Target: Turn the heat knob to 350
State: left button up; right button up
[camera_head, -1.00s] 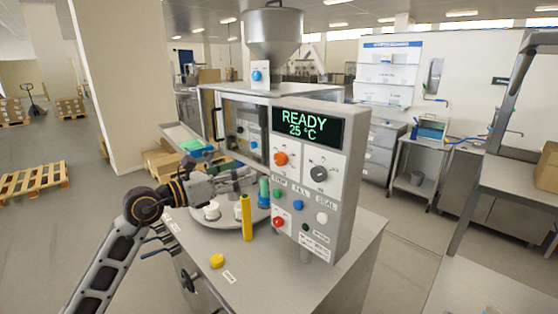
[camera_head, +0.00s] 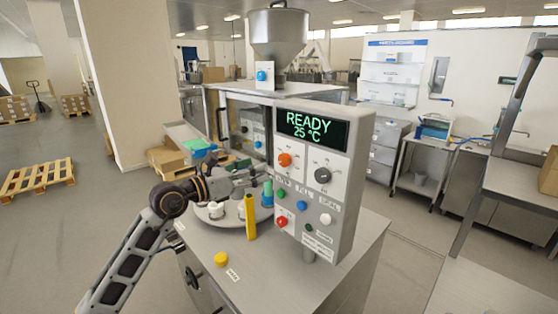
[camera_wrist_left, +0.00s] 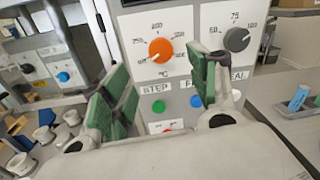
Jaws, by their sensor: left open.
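The orange heat knob (camera_head: 284,160) is on the upper left of the grey control panel (camera_head: 345,185), under a display reading READY 25 °C. In the left wrist view the knob (camera_wrist_left: 161,50) has a printed scale around it and a °C label below; its light mark seems to point to the lower left. My left gripper (camera_head: 262,178) is just left of the panel, below the knob's level. In the left wrist view its green-padded fingers (camera_wrist_left: 158,68) are open and empty, spread either side of the knob and apart from it. My right gripper is not in view.
A grey knob (camera_head: 322,175) sits right of the orange one. Several coloured buttons, including a red one (camera_head: 282,222), are below. A yellow upright piece (camera_head: 250,218) and a round turntable (camera_head: 215,222) with white cups stand by the panel. A yellow cap (camera_head: 221,259) lies on the worktop.

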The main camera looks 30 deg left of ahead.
aim_at(282, 160)
pick_arm(q)
jog(key=shift+p+x, duration=1.2)
jog(key=shift+x, duration=2.5)
jog(key=shift+p+x, duration=0.3)
jog(key=shift+x, duration=0.85)
jog(key=c, duration=1)
jog(key=shift+m+b, duration=0.3)
